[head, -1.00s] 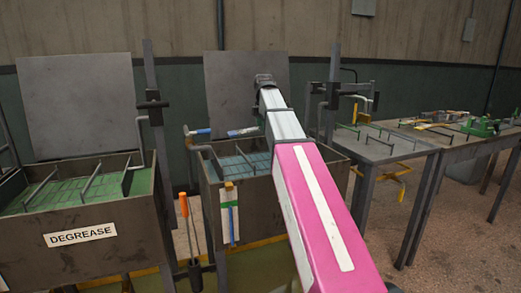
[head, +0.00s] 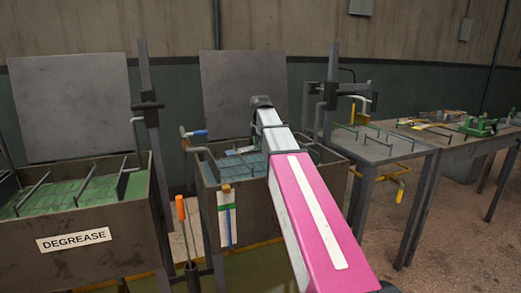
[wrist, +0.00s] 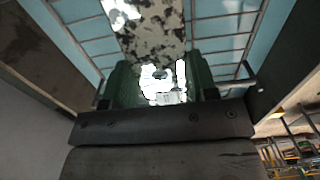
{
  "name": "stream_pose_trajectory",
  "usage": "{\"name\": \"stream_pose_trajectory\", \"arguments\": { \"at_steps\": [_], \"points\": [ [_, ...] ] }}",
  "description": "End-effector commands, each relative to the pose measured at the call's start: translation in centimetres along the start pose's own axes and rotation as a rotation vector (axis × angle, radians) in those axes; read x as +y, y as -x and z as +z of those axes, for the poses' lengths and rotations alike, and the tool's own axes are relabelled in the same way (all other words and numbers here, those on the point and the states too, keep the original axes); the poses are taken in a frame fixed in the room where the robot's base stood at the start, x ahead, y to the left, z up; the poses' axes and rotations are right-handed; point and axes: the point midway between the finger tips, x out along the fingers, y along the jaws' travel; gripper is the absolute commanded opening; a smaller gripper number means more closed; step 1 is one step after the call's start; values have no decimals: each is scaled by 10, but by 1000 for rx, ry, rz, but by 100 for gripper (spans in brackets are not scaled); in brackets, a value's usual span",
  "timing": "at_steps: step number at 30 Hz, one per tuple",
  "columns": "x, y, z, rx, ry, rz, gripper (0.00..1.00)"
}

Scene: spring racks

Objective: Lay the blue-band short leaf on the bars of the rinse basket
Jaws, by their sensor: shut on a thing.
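A grey speckled leaf (wrist: 155,38) stretches away from my gripper (wrist: 160,85) in the wrist view. My gripper is shut on it, and bright glare covers the place of the grip. No blue band can be made out on it there. In the head view a small pale strip of the leaf (head: 240,150) shows low inside the middle tank. The rinse basket's bars (wrist: 90,42) lie under the leaf, over blue liquid. The basket (head: 255,167) is partly hidden by my arm in the head view. Whether the leaf touches the bars cannot be told.
The tank wall (head: 207,190) stands close around the basket, with a bent hook (head: 190,145) at its left rim. The degrease tank (head: 80,240) is at left. A table with small racks (head: 375,148) stands at right. A grey panel (head: 245,95) rises behind.

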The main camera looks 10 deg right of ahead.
Motion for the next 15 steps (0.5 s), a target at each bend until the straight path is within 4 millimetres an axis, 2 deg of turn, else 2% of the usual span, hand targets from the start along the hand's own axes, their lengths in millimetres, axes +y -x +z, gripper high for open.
{"name": "stream_pose_trajectory", "arguments": {
  "at_steps": [4,15],
  "points": [
    [0,-15,0,0,0,-1,10],
    [0,-18,0,0,0,0,10]
  ]
}}
